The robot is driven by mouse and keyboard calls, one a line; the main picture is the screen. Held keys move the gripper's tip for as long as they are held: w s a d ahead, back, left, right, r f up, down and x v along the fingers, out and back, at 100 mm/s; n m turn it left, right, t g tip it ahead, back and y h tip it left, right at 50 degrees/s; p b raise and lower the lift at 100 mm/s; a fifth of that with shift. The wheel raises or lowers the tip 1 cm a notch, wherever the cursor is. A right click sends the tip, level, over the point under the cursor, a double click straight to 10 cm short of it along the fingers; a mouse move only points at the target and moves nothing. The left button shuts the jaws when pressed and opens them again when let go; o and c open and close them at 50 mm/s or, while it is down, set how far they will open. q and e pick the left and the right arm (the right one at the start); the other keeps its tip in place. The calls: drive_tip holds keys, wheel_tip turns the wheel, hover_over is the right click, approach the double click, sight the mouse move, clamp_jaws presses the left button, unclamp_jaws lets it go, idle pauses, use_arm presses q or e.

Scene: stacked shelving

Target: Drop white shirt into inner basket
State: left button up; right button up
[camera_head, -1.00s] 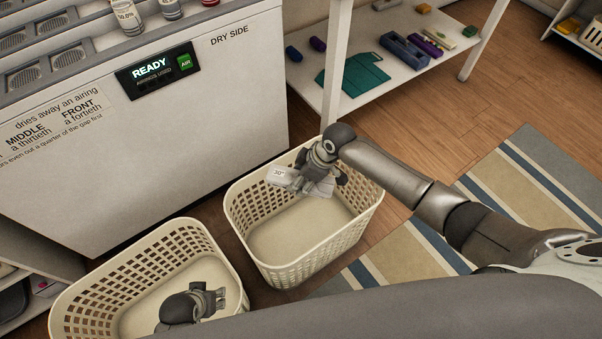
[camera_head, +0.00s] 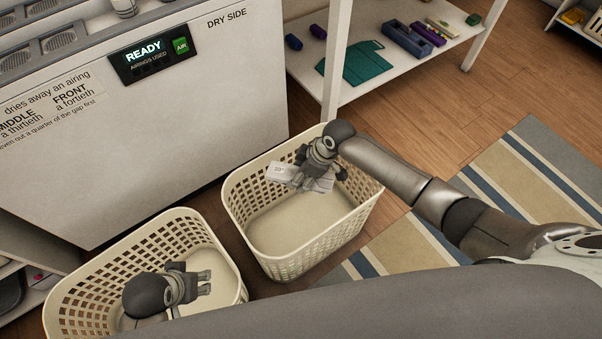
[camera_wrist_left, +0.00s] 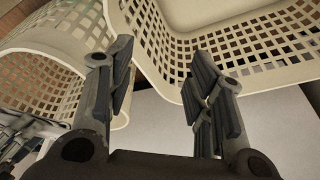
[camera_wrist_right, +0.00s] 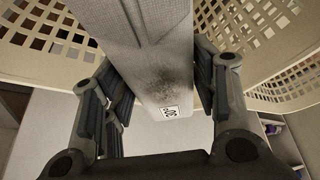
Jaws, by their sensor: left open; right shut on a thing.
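The white shirt is a folded pale cloth (camera_head: 282,173) with a small "30°" tag and a dark smudge, seen close in the right wrist view (camera_wrist_right: 150,55). My right gripper (camera_head: 305,180) is shut on it, holding it over the opening of the right-hand basket (camera_head: 300,262), a cream lattice basket whose visible floor is bare. My left gripper (camera_head: 205,282) is open and empty over the left-hand basket (camera_head: 85,290), also cream lattice. Its fingers are spread in the left wrist view (camera_wrist_left: 160,85). My left arm hides part of that basket's inside.
A white dryer cabinet (camera_head: 190,150) marked "DRY SIDE", with a READY display (camera_head: 150,55), stands behind the baskets. A low white shelf (camera_head: 410,65) holds a teal cloth (camera_head: 358,63) and small items. A striped rug (camera_head: 530,180) lies at the right.

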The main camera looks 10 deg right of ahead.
wheel_tip(320, 180, down, 2)
drive_tip(key=shift+f+b, duration=0.1)
drive_tip(key=shift+b, duration=0.65)
use_arm(q)
drive_tip(key=shift+b+v, duration=0.35)
drive_tip(key=shift+v, duration=2.15)
use_arm(e)
drive_tip(key=shift+f, duration=0.25)
use_arm(q)
drive_tip(key=shift+a, duration=0.1)
use_arm(e)
drive_tip(key=o, duration=1.1)
drive_tip(key=v, duration=1.2)
use_arm(q)
drive_tip(key=shift+s, duration=0.1)
use_arm(e)
drive_tip(key=shift+s, duration=0.1)
